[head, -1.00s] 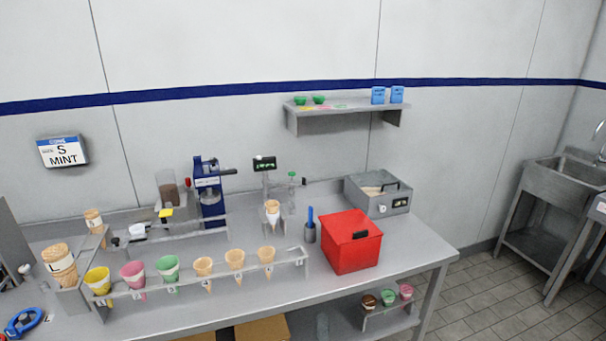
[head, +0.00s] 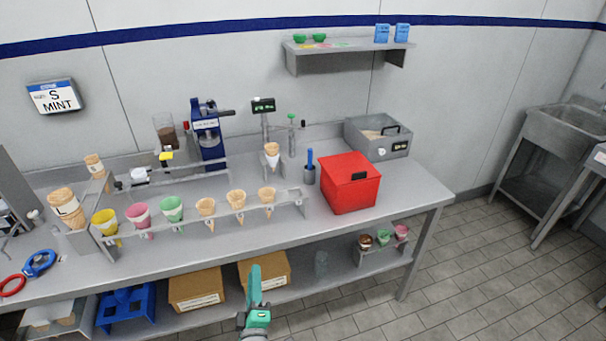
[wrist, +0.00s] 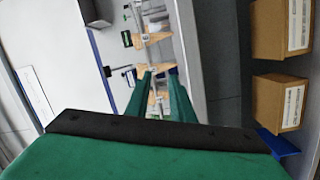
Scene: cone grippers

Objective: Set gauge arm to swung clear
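A gauge stand with a dark display (head: 263,105) stands at the back of the steel counter, with a cone (head: 272,155) in a white holder at its front. Beside it is a post with a green top (head: 291,116). A short bar with a dark end (head: 302,124) lies near the post; I cannot tell for sure whether it is the gauge arm. My gripper (head: 255,288) is low in front of the counter, apart from the stand. In the wrist view its green fingers (wrist: 160,75) are apart, with the cone rack showing beyond and nothing held.
A rack (head: 225,212) with several cones and cups runs along the counter front. A red box (head: 350,183) and blue scoop holder (head: 309,172) stand to the right. A blue machine (head: 208,130) is at the back. Cardboard boxes (head: 196,288) sit on the lower shelf.

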